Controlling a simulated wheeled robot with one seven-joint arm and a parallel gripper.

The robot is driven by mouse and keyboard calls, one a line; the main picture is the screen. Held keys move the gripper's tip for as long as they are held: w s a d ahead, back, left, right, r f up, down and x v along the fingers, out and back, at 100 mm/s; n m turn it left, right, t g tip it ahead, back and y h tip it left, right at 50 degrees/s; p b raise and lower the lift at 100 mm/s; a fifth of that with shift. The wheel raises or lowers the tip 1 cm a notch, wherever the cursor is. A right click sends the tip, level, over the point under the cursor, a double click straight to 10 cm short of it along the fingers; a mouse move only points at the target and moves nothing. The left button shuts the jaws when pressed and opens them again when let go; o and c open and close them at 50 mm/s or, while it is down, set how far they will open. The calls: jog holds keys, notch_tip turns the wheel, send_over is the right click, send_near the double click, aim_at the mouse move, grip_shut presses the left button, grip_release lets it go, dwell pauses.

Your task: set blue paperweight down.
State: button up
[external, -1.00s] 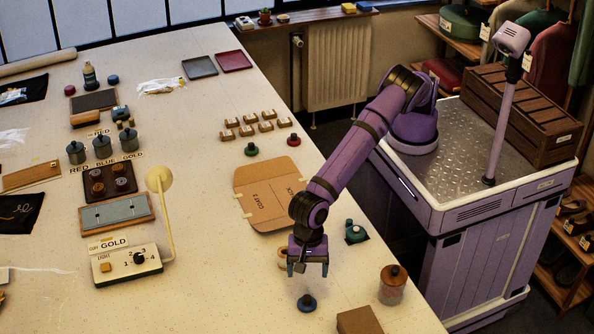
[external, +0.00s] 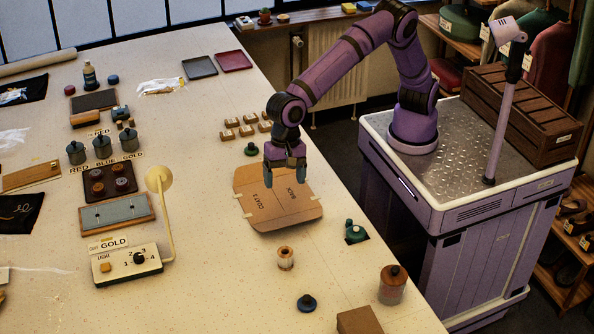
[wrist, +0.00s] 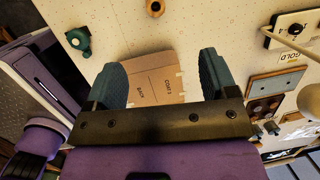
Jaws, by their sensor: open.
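The blue paperweight (external: 307,304), a dark blue disc with a knob, stands on the table near its front right part, with nothing holding it. In the wrist view my gripper's two fingers (wrist: 163,82) stand wide apart. Only the cardboard pattern (wrist: 160,78) shows between them, and the gripper is empty. The blue paperweight is not in the wrist view.
A wooden spool (external: 286,259) stands between the cardboard and the blue paperweight. A teal object (external: 355,232) is near the right edge, with a lidded jar (external: 393,286) in front. A green paperweight (external: 251,149) and several small wooden pieces (external: 245,130) lie behind the cardboard.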

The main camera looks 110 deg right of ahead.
jog(key=s+d+r+n+t, duration=0.1)
jog(key=s+d+r+n, duration=0.2)
jog(key=s+d+r, duration=0.4)
jog(key=s+d+r+n, duration=0.25)
jog(key=s+d, duration=0.25)
jog(key=d, duration=0.4)
jog(key=s+d+r+n+t, duration=0.1)
jog(key=s+d+r+n, duration=0.2)
jog(key=s+d+r, duration=0.3)
jog(key=s+d+f+n, duration=0.2)
jog(key=s+d+n, duration=0.1)
jog(key=s, duration=0.5)
jog(key=s+d+f+n+t+h, duration=0.1)
jog(key=s+d+f+n, duration=0.1)
jog(key=s+d, duration=0.3)
jog(key=s+d+f+n+t+h, duration=0.1)
jog(key=s+d+n, duration=0.3)
jog(key=s, duration=0.7)
jog(key=shift+f+n, duration=0.45)
